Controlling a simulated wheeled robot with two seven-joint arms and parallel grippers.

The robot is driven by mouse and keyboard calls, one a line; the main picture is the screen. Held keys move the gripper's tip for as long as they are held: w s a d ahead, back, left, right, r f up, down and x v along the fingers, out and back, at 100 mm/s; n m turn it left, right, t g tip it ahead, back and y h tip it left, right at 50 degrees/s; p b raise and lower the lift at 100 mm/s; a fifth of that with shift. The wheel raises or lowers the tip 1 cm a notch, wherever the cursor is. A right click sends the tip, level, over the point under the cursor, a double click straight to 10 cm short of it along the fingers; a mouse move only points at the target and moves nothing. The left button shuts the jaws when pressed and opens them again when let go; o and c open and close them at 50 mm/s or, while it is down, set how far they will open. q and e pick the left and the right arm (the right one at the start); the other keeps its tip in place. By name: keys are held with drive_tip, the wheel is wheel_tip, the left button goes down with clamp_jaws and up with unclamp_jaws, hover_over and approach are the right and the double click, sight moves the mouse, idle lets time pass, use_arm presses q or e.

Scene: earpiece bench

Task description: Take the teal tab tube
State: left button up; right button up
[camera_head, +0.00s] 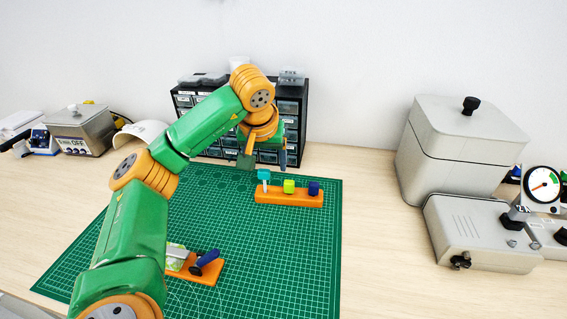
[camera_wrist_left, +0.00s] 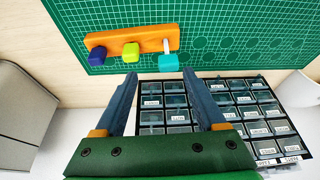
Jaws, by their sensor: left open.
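The teal tab tube (camera_head: 264,175) stands in the left end of an orange rack (camera_head: 290,201), its white stem showing below the tab. In the left wrist view the teal tab (camera_wrist_left: 169,62) is just beyond the fingertips, nearer the right finger. My left gripper (camera_head: 265,164) is open and empty, behind and above the rack; its fingers also show in the wrist view (camera_wrist_left: 159,77). I see no contact with the tube. My right gripper is not in view.
Yellow-green (camera_head: 289,187) and dark blue (camera_head: 314,188) tabs share the rack. A black drawer cabinet (camera_head: 304,110) stands behind my gripper. Another orange holder (camera_head: 208,274) lies on the green mat (camera_head: 290,260) at the front. Grey machines (camera_head: 465,150) stand at right.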

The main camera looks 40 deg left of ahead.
sight(264, 171)
use_arm(q)
drive_tip(key=shift+s+a+f+p, duration=0.4)
drive_tip(key=shift+a+f, duration=0.15)
drive_tip(key=shift+f, duration=0.15)
drive_tip(key=x, duration=0.4)
drive_tip(key=shift+w+a+r, duration=0.1)
drive_tip(key=shift+w+a, duration=0.1)
drive_tip(key=shift+a, duration=0.05)
drive_tip(key=shift+w, duration=0.2)
drive_tip(key=shift+s+d, duration=0.1)
drive_tip(key=shift+s, duration=0.1)
drive_tip(key=c, duration=0.7)
clamp_jaws()
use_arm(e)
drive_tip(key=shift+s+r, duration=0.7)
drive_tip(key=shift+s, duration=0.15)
